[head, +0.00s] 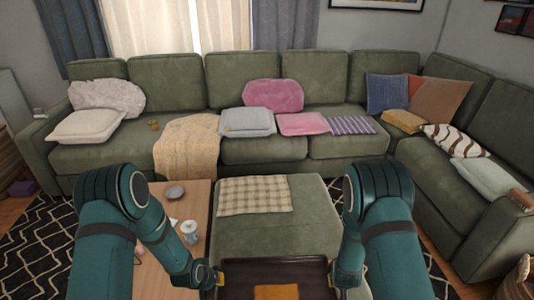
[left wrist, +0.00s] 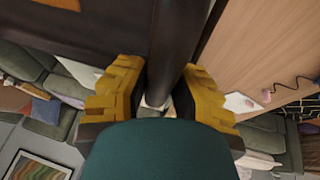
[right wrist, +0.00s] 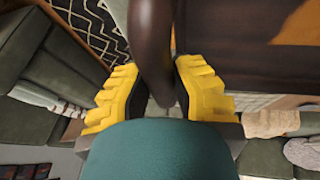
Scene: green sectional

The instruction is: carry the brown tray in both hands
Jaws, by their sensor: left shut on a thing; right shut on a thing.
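The brown tray (head: 245,272) is at the bottom middle of the head view, partly cut off by the lower edge. An orange flat thing (head: 275,291) lies on it. My left gripper (head: 218,278) is at the tray's left side; in the left wrist view its yellow fingers (left wrist: 163,90) are shut on either side of the dark rim. My right gripper (head: 333,276) is at the tray's right side; in the right wrist view its yellow fingers (right wrist: 157,93) are shut around the rim there. The tray looks about level. Its near edge is hidden in the head view.
A green ottoman (head: 310,215) with a checked cloth (head: 254,195) stands just beyond the tray. A green sectional (head: 262,150) spans the back and right.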

